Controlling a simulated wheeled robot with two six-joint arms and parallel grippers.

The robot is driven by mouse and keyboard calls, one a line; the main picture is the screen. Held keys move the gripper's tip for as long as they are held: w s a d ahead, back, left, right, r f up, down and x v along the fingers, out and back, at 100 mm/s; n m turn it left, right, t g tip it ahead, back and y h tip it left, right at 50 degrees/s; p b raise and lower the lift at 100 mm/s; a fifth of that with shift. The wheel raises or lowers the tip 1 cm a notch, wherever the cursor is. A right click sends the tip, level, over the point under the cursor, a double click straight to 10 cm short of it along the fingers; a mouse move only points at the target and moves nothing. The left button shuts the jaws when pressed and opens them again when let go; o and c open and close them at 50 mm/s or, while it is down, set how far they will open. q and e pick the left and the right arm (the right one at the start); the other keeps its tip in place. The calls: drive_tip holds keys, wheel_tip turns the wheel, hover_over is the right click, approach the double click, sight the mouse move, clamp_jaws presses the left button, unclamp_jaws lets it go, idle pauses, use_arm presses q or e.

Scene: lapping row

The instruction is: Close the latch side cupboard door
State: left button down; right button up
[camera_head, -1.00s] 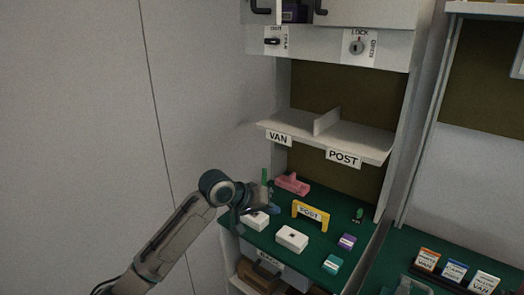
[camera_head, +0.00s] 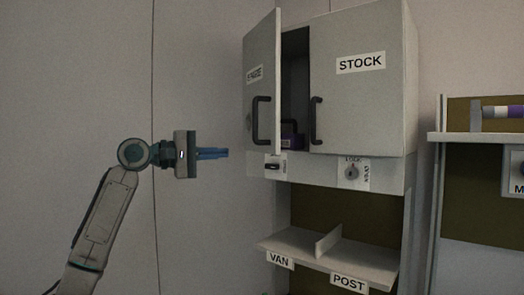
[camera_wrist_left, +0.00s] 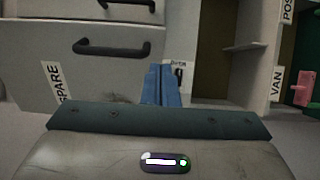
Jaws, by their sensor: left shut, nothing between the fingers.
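The grey cupboard has two doors. Its left door (camera_head: 262,90), labelled SPARE, stands open, swung out towards me, with a dark gap behind its edge. It has a black handle (camera_head: 261,121). The right door (camera_head: 358,85), labelled STOCK, looks closed. In the left wrist view the SPARE door (camera_wrist_left: 40,55) and its handle (camera_wrist_left: 112,48) lie ahead and to the left. My left gripper (camera_head: 222,153) is shut and empty, left of the open door near its lower edge, apparently not touching it. Its blue fingers (camera_wrist_left: 161,85) also show in the left wrist view. My right gripper is not in view.
Below the doors are a small latch plate (camera_head: 274,166) and a lock knob (camera_head: 352,173). A purple object (camera_head: 291,139) sits inside the cupboard. A divided shelf (camera_head: 330,252) marked VAN and POST is lower down. The wall to the left is clear.

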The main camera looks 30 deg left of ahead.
sight(273, 151)
use_arm(q)
drive_tip(key=p+x, duration=0.6)
drive_tip(key=x, duration=0.5)
drive_tip(key=shift+w+r, duration=0.1)
drive_tip(key=shift+r, duration=0.05)
drive_tip(key=shift+w+d+p, duration=0.3)
drive_tip(key=shift+w+d, duration=0.1)
drive_tip(key=shift+w, duration=0.15)
